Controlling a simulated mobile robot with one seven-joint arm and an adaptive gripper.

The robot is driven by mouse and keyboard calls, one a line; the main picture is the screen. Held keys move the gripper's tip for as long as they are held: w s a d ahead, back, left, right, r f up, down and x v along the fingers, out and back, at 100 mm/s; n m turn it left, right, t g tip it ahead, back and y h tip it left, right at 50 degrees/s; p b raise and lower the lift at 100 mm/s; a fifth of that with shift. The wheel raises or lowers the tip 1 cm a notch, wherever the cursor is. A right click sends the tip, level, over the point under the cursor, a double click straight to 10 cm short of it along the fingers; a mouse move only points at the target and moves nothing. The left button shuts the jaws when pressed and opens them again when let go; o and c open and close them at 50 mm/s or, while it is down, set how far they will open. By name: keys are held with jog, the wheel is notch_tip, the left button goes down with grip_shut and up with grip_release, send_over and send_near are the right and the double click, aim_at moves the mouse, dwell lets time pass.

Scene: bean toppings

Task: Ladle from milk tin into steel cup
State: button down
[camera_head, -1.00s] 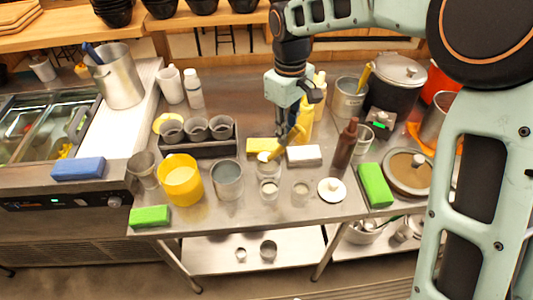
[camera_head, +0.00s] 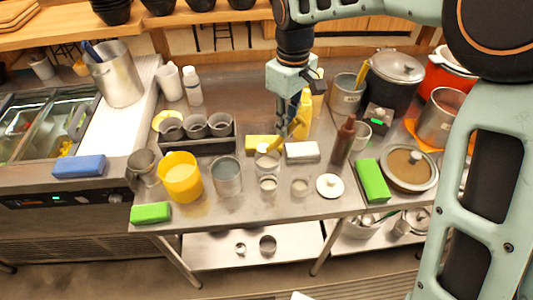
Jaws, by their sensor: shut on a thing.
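My gripper (camera_head: 298,108) hangs over the back middle of the steel table, shut on a ladle with a yellowish handle (camera_head: 295,127). The ladle slopes down to the left, and its low end is at the mouth of a small tin (camera_head: 268,166) with pale contents, which looks like the milk tin. I cannot tell whether the ladle's bowl is inside the tin or just above it, or what it holds. A small steel cup (camera_head: 268,185) stands just in front of the tin. A similar small cup (camera_head: 300,188) stands to its right.
A larger steel tin (camera_head: 227,178) and a yellow bucket (camera_head: 182,180) stand left. A yellow block (camera_head: 263,142) and a white-grey block (camera_head: 302,152) lie behind. A white lid (camera_head: 330,187) lies at front right.

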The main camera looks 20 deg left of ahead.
jog(key=s+d+m+p, duration=0.3)
jog(key=d, duration=1)
jog(key=s+a+f+t+h+b, duration=0.1)
jog(key=s+f+t+b, duration=0.3)
jog(key=b, duration=1)
jog(key=s+a+f+n+t+h+b, duration=0.1)
jog(key=s+a+f+t+h+b, duration=0.1)
jog(key=f+t+b, duration=0.6)
jog(key=s+a+f+n+t+h+b, duration=0.1)
jog(key=s+f+t+b, duration=0.4)
jog(key=b, duration=1.5)
notch_tip(320, 180, down, 3)
jog(key=s+a+h, duration=0.1)
jog(key=s+h, duration=0.1)
jog(key=shift+a+f+t+h, duration=0.15)
jog(key=shift+f+t+h, duration=0.05)
jog(key=shift+t+h, duration=0.2)
jog(key=shift+s, duration=0.1)
